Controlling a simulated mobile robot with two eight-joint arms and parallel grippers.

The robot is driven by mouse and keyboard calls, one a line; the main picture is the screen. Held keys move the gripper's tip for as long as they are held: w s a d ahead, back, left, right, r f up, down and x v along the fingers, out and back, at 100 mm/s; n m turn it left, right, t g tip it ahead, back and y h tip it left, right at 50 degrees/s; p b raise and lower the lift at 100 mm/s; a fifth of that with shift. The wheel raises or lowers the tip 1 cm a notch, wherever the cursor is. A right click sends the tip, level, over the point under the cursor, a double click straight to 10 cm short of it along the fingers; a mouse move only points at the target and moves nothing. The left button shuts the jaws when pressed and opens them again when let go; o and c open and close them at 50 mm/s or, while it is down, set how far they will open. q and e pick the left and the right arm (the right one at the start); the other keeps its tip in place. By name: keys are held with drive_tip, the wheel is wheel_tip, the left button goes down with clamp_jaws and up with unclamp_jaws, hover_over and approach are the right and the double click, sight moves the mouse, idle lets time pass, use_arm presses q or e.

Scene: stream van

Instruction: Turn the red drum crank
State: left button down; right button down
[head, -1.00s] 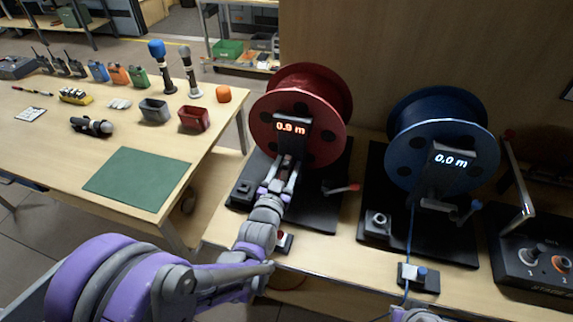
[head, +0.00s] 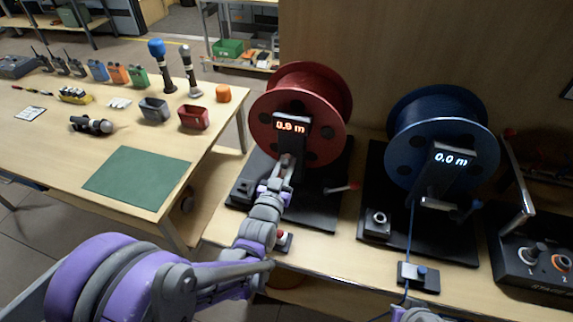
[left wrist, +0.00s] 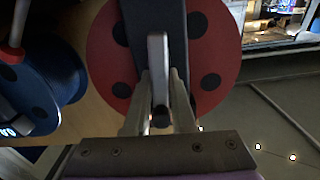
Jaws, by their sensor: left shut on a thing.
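The red drum (head: 333,95) stands on a black base (head: 318,213), and its display (head: 291,125) reads 0.9 m. My left gripper (head: 286,170) is in front of the drum's black post, below the display. In the left wrist view the crank's grey bar (left wrist: 157,60) lies in front of the red disc (left wrist: 107,62), and its dark grip (left wrist: 160,117) is between the fingers of my left gripper (left wrist: 160,105), which is shut on it. In the head view the gripper hides most of the crank.
The blue drum (head: 424,105), reading 0.0 m, stands to the right. A control box (head: 535,265) is at the far right. The left table (head: 60,150) holds radios, bins and a green mat (head: 137,178).

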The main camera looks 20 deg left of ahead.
use_arm(q)
drive_tip(key=shift+a+n, duration=0.15)
drive_tip(key=shift+n, duration=0.25)
drive_tip(key=c, duration=0.8)
unclamp_jaws()
drive_tip(key=shift+o, duration=0.2)
drive_tip(key=shift+s, duration=0.15)
drive_tip(key=s, duration=1)
drive_tip(key=shift+s+a+b, duration=0.15)
drive_tip(key=shift+s+b, duration=0.15)
drive_tip(key=shift+b, duration=0.1)
